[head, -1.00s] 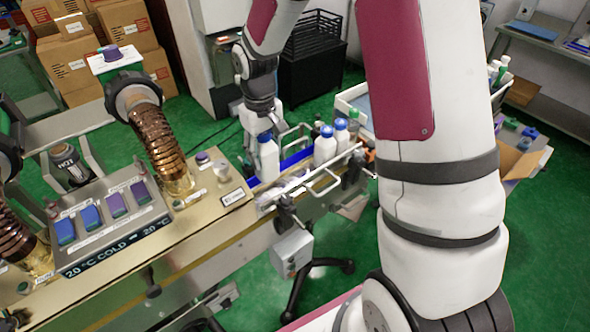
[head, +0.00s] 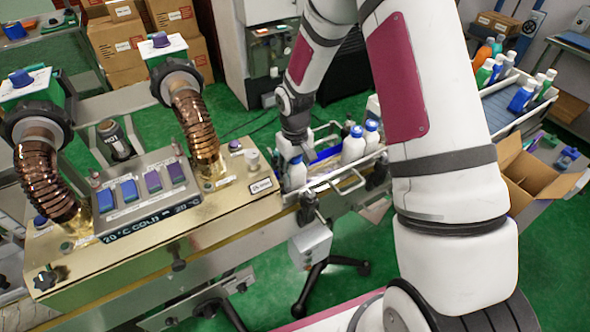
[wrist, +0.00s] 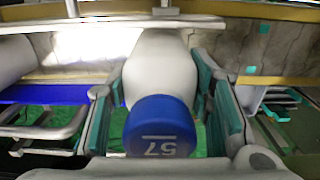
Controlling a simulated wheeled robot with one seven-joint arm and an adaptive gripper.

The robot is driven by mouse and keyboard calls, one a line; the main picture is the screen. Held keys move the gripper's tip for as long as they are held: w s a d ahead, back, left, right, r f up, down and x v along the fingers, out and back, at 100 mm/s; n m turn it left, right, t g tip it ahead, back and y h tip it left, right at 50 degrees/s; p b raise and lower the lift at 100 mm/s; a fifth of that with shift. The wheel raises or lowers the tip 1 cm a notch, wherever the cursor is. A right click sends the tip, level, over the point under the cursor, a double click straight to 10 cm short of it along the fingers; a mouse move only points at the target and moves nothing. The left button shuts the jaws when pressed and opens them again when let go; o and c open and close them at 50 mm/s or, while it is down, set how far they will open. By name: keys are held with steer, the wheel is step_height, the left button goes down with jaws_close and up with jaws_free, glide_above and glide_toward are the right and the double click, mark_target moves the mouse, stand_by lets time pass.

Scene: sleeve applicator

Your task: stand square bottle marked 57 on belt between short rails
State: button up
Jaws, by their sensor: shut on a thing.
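My gripper (wrist: 160,85) is shut on the square bottle (wrist: 160,65), white with a blue cap (wrist: 160,125) marked 57 in the wrist view. Teal finger pads lie on both sides of the body. In the head view the bottle (head: 295,176) is at the left end of the short rails (head: 345,182), beside the gold machine, with my gripper (head: 293,150) over its top.
Two white blue-capped bottles (head: 353,148) stand farther right between the rails. The gold machine (head: 225,205) with coiled brown hoses is close on the left. A cardboard box (head: 535,180) and a tray of bottles (head: 510,105) are at the right.

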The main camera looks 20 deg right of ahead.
steer(key=o, duration=1.4)
steer(key=shift+f, duration=0.15)
steer(key=shift+o, duration=0.2)
step_height(320, 180, up, 13)
steer(key=shift+f+b, duration=0.15)
steer(key=shift+b, duration=0.75)
steer(key=s+r+m+t, duration=0.1)
steer(key=s+r, duration=0.4)
steer(key=r, duration=0.2)
steer(key=s+r+t, duration=0.1)
steer(key=s+r, duration=0.3)
steer(key=r, duration=0.4)
steer(key=s+r+m+t, duration=0.1)
steer(key=s+r+t, duration=0.2)
steer(key=s, duration=1.1)
steer(key=shift+s+r+t, duration=0.3)
steer(key=shift+r, duration=1.25)
